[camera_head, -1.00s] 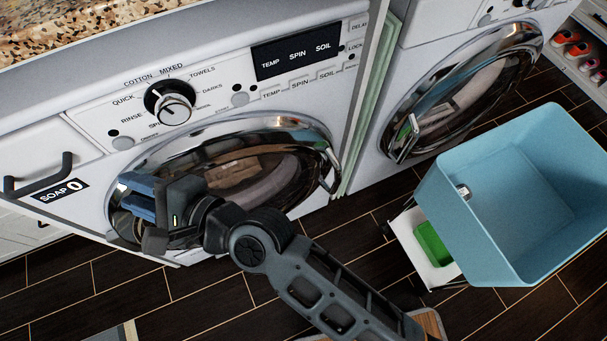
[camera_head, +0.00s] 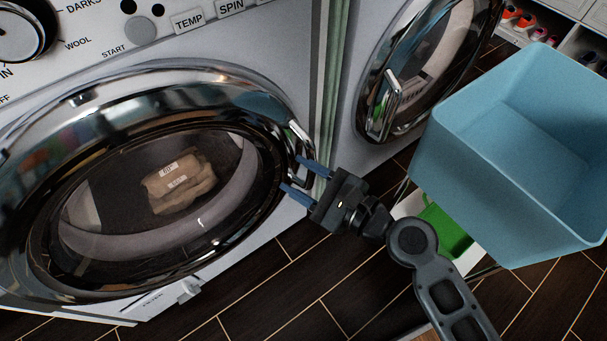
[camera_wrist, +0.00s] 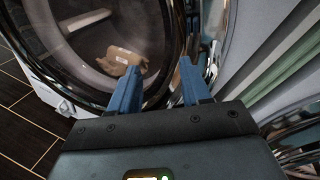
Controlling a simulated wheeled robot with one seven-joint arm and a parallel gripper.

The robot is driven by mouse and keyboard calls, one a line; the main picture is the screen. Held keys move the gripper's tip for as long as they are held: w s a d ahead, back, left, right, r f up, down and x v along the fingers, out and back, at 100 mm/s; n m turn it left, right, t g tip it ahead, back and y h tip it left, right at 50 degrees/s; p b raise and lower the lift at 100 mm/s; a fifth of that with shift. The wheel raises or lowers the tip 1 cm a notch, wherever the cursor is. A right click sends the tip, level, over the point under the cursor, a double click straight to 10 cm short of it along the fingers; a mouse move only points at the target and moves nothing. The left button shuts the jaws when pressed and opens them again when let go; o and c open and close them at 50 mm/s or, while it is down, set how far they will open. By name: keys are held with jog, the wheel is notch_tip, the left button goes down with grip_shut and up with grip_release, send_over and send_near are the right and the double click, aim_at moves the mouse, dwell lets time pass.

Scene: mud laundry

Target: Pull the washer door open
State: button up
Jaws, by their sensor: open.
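The washer door (camera_head: 110,90) is a round chrome ring with dark glass, and it looks shut. Its chrome handle (camera_head: 299,138) is on the right side of the ring. My gripper (camera_head: 291,173) is open at the handle, its two blue fingers pointing left toward the door rim. In the wrist view my fingers (camera_wrist: 158,72) stand apart in front of the door glass (camera_wrist: 80,40), with the chrome handle (camera_wrist: 212,62) near the right finger. I cannot tell whether the fingers touch the handle. A brown labelled bundle (camera_head: 180,180) shows through the glass.
A second machine with a round chrome door (camera_head: 372,90) stands to the right. A light-blue bin (camera_head: 480,185) and a green container (camera_head: 445,228) are right of my arm. Dark floor (camera_head: 270,290) is open in front of the washer. Shoes (camera_head: 520,18) sit on shelves at the far right.

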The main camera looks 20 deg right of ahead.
jog(key=w+d+f+m+t+b, duration=0.1)
jog(key=d+f+m+t+b, duration=0.1)
jog(key=d+f+m+b, duration=0.45)
jog(key=shift+n, duration=0.55)
jog(key=shift+w+d+f+b+x, duration=0.15)
jog(key=shift+b+x, duration=0.3)
jog(key=shift+x, duration=0.8)
jog(key=shift+d+f+b+x, duration=0.15)
jog(key=shift+b+x, duration=0.35)
jog(key=shift+x, duration=0.8)
jog(key=shift+w+d+f+b+x, duration=0.15)
jog(key=shift+b+x, duration=0.3)
jog(key=shift+x, duration=0.8)
jog(key=shift+s, duration=0.1)
grip_shut()
